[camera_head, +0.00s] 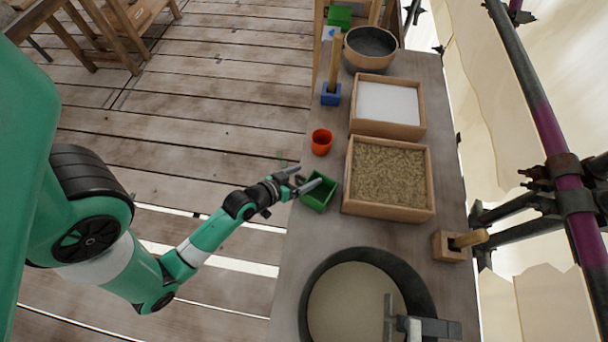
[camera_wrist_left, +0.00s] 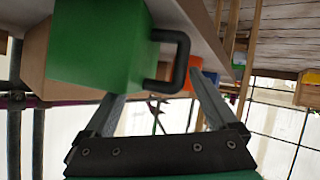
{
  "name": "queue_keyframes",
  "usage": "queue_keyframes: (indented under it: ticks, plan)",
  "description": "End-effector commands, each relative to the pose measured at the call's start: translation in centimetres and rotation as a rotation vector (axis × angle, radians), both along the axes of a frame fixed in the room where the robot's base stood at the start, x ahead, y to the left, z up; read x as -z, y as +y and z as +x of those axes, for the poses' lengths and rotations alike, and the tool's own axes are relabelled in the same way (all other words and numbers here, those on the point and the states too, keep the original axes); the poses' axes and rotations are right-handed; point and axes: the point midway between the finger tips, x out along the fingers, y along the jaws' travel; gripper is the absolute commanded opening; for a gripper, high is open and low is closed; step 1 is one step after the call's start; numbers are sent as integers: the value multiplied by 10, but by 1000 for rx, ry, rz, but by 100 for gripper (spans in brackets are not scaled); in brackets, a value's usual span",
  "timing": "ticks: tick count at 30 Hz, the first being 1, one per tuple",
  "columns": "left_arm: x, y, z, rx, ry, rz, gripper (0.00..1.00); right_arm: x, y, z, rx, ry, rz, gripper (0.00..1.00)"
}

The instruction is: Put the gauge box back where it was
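The gauge box, as I take it, is the open green box (camera_head: 318,193) at the left edge of the bench, beside the sand tray. In the left wrist view the green box (camera_wrist_left: 100,45) fills the upper left, with its black loop handle (camera_wrist_left: 183,62) facing my fingers. My left gripper (camera_head: 299,180) is at the handle side of the box. Its two fingers are spread in the left wrist view (camera_wrist_left: 160,100), with the handle between or just beyond their tips. I cannot tell whether they touch it.
On the bench (camera_head: 450,290) stand a sand tray (camera_head: 347,190), a tray of white material (camera_head: 424,115), an orange cup (camera_head: 321,142), a blue block (camera_head: 331,98) and a dark bowl (camera_head: 370,45). A large round tub (camera_head: 315,280) is at the near end. Scaffold poles (camera_head: 545,125) run along the right.

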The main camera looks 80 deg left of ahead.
Motion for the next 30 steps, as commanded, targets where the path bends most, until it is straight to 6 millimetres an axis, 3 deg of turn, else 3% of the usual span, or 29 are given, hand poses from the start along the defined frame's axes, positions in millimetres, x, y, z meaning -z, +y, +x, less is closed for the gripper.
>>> queue_keyframes:
  ticks: [11, 19, 24, 30]
  plan:
    - [-5, -2, -4, 0, 0, -1, 93, -4, 0, 0, 0, 0, 0, 50]
    - [-34, -24, -51, -5, 2, -4, 93, -18, 0, 0, 0, 0, 0, 50]
    - [-47, -36, -82, -12, 3, -5, 93, -14, 0, 0, 0, 0, 0, 50]
    - [-57, -44, -94, -4, 0, -2, 93, -12, 0, 0, 0, 0, 0, 50]
